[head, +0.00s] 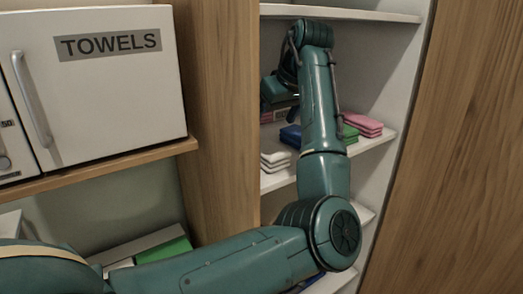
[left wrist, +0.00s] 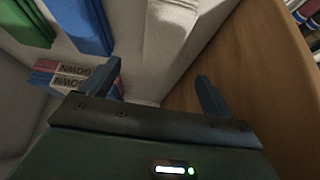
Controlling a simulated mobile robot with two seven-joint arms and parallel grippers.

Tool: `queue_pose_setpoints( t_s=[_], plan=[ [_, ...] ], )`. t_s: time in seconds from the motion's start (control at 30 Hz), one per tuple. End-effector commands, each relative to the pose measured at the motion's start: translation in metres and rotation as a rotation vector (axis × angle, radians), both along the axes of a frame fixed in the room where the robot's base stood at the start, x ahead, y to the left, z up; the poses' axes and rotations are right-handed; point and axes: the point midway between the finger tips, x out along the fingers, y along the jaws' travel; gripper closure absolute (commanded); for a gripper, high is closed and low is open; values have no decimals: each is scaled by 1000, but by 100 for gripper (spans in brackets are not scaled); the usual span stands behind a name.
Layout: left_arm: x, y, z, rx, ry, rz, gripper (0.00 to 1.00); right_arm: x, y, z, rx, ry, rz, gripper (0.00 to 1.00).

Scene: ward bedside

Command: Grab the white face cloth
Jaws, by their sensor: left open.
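The white face cloth (head: 274,161) lies folded in a small stack at the left end of the middle cupboard shelf in the head view. In the left wrist view a white folded stack (left wrist: 170,28) shows at the top, beyond the fingers. My left gripper (left wrist: 158,92) is open and empty, its two fingers apart. In the head view the left gripper (head: 284,78) is dark and partly hidden behind my forearm, above and behind the white cloth. It appears apart from the cloth. My right gripper is in neither view.
Blue (head: 291,135), green (head: 349,133) and pink (head: 362,123) cloth stacks share the shelf. A wooden panel (head: 222,110) bounds the shelf on the left. A TOWELS cabinet (head: 105,95) stands further left.

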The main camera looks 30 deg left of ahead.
Motion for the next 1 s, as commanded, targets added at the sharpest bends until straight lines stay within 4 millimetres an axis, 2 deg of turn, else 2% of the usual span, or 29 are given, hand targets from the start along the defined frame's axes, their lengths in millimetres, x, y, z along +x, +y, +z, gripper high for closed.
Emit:
queue_pose_setpoints(
  t_s=[0.1,0.37,0.7,1.0],
  plan=[
    [4,10,-20,-1,3,1,13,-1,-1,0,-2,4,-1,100],
    [8,20,-39,0,1,0,13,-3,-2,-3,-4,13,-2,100],
    [12,36,-80,0,0,0,13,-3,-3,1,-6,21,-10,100],
    [13,38,-85,1,-1,1,13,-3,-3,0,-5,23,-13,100]
  ],
)
